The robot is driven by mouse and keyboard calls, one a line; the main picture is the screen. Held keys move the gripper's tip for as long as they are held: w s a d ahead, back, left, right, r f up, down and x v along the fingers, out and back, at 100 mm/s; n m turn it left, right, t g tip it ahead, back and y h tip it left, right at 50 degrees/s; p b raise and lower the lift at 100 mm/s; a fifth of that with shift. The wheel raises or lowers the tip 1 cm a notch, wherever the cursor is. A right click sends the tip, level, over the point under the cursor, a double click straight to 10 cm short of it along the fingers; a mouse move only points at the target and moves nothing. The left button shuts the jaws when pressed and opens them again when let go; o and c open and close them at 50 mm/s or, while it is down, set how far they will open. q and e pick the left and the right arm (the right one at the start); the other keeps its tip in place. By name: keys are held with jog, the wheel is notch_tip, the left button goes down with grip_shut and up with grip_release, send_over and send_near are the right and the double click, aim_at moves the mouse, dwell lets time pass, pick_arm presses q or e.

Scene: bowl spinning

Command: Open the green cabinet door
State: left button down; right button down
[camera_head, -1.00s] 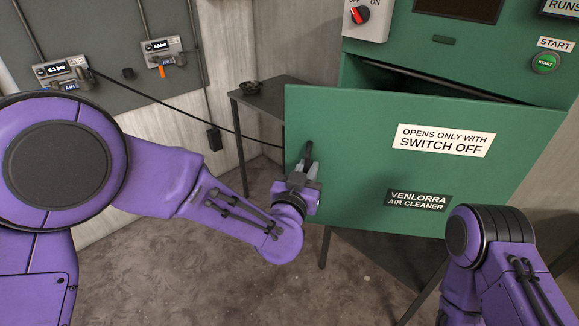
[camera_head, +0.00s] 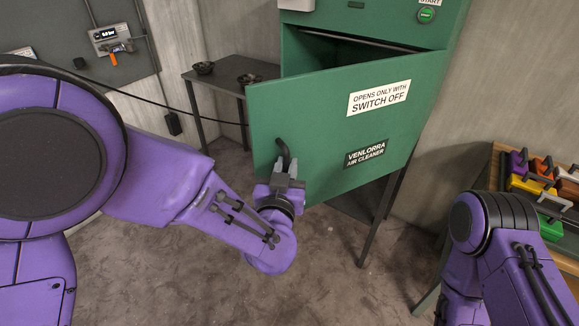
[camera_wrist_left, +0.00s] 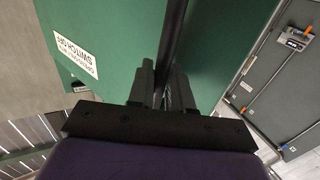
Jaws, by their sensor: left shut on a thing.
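The green cabinet door (camera_head: 310,130) carries white and dark labels and stands partly open, with a gap above its top edge into the cabinet (camera_head: 375,25). A dark bar handle (camera_head: 282,150) sits near the door's left edge. My left gripper (camera_head: 285,172) is shut on the handle's lower part. In the left wrist view the dark handle (camera_wrist_left: 174,45) runs between the fingers of my left gripper (camera_wrist_left: 162,85), beside the door (camera_wrist_left: 105,40). My right arm shows at the lower right of the head view; its gripper is out of the picture.
A dark side table (camera_head: 215,76) with two small black bowls (camera_head: 203,68) (camera_head: 250,79) stands behind the door's left side. A grey wall panel (camera_head: 75,40) is at upper left. A wooden table (camera_head: 490,178) with colored boxes is at right. The floor below the door is clear.

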dwell(0.3)
pick_arm(q)
jog(key=c, duration=1.2)
grip_release()
jog(key=s+b, duration=0.2)
jog(key=s, duration=0.8)
jog(key=shift+s+a, duration=0.2)
jog(key=shift+s, duration=0.05)
